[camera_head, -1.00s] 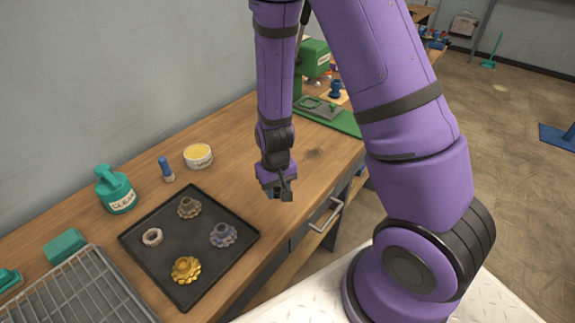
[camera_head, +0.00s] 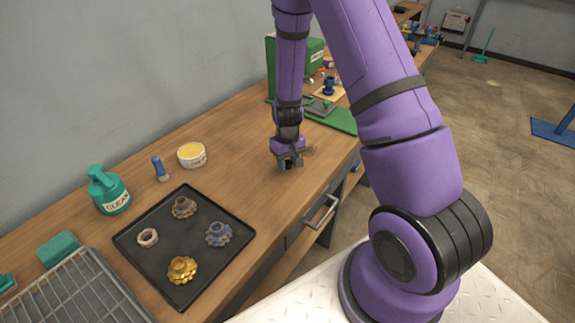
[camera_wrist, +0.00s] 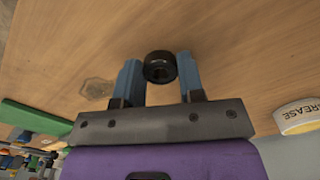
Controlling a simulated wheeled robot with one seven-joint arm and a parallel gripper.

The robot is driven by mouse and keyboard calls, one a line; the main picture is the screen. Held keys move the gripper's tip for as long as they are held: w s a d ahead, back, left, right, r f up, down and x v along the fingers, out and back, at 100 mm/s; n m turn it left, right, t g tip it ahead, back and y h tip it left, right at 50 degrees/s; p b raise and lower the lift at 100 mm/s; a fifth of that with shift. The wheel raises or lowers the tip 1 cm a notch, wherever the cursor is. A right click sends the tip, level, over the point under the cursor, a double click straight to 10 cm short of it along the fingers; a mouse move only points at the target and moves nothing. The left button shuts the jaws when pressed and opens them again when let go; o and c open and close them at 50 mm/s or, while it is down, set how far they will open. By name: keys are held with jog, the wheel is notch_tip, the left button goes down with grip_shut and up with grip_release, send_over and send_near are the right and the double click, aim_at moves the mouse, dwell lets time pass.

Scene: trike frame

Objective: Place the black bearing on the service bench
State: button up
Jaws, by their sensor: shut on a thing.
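The black bearing (camera_wrist: 159,56) is a small dark ring between the two blue-padded fingers of my gripper (camera_wrist: 158,72) in the wrist view. My gripper is shut on it. In the head view my gripper (camera_head: 289,165) points down over the wooden service bench (camera_head: 240,128), close to its top. The bearing is not clearly visible there behind the fingers. I cannot tell whether it touches the wood.
A black tray (camera_head: 190,222) with several gear-like parts and a ring lies left. A yellow-topped grease tub (camera_head: 192,155), a blue-capped tube (camera_head: 160,169) and a teal cleaner bottle (camera_head: 108,190) stand behind it. A green mat (camera_head: 335,119) lies beyond my gripper. Wood around the gripper is clear.

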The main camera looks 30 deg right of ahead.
jog(key=shift+f, duration=0.8)
jog(key=o, duration=0.9)
jog(key=shift+f, duration=0.1)
notch_tip(320, 180, up, 13)
notch_tip(320, 180, up, 19)
jog(key=t, duration=0.3)
send_over(287, 164)
jog(key=s+a, duration=0.4)
jog(key=s, duration=0.4)
jog(key=s+r, duration=0.3)
jog(key=s, duration=0.3)
jog(key=s+a+r+t, duration=0.1)
jog(key=s+r, duration=0.3)
jog(key=s, duration=0.1)
jog(key=s+a+r+n+t, duration=0.1)
jog(key=s+r, duration=0.3)
jog(key=s, duration=0.2)
jog(key=shift+s, duration=0.35)
